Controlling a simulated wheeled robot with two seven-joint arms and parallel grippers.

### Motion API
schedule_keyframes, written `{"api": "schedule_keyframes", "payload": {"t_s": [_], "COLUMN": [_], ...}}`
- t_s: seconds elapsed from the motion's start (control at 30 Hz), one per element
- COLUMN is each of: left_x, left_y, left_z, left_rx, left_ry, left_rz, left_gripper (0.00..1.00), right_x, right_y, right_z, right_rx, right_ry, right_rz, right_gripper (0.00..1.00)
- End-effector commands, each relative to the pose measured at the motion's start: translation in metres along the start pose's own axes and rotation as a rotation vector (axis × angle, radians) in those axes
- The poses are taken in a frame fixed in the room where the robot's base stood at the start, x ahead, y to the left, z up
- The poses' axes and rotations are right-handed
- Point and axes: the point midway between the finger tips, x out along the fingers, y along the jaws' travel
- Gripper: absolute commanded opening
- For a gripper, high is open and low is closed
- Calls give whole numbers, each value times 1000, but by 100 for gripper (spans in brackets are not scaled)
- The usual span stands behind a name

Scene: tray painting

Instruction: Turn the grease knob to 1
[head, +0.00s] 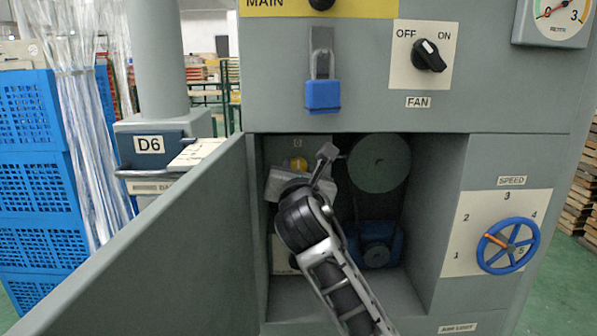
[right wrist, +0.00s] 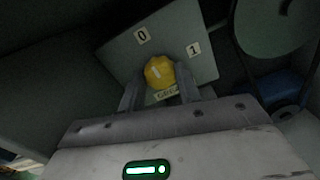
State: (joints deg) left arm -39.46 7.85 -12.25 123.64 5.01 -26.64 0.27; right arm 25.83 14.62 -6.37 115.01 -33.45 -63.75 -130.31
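The yellow grease knob (right wrist: 159,72) sits on a grey plate (right wrist: 118,53) inside the open cabinet bay, with a "0" label (right wrist: 141,35) and a "1" label (right wrist: 193,49). Its white mark appears to point nearer the 0. A label below the knob is partly hidden. My right gripper (right wrist: 158,86) is open, its fingers apart on either side of the knob's lower part; I cannot tell whether they touch it. In the head view the knob (head: 298,164) shows just above my right gripper (head: 295,174), which hides the lower plate. My left gripper is not in view.
The cabinet door (head: 170,265) stands open to the left. A round green-grey wheel (head: 380,163) and a blue motor (head: 376,243) are right of my gripper in the bay. The speed handwheel (head: 508,246), fan switch (head: 429,55) and blue padlock (head: 322,96) are on the cabinet front.

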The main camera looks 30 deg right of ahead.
Motion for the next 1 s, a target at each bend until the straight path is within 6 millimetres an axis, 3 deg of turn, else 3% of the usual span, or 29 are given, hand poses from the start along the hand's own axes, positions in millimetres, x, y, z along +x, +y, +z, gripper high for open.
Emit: {"api": "schedule_keyframes", "payload": {"t_s": [0.47, 1.0], "left_x": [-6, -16], "left_y": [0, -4], "left_z": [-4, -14], "left_rx": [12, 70], "left_ry": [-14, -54], "left_rz": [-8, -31], "left_gripper": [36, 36], "right_x": [0, -1], "right_y": [0, 0], "right_z": [2, 0], "right_rx": [104, 584], "right_ry": [3, 6], "right_rz": [-1, -3], "right_gripper": [11, 11]}}
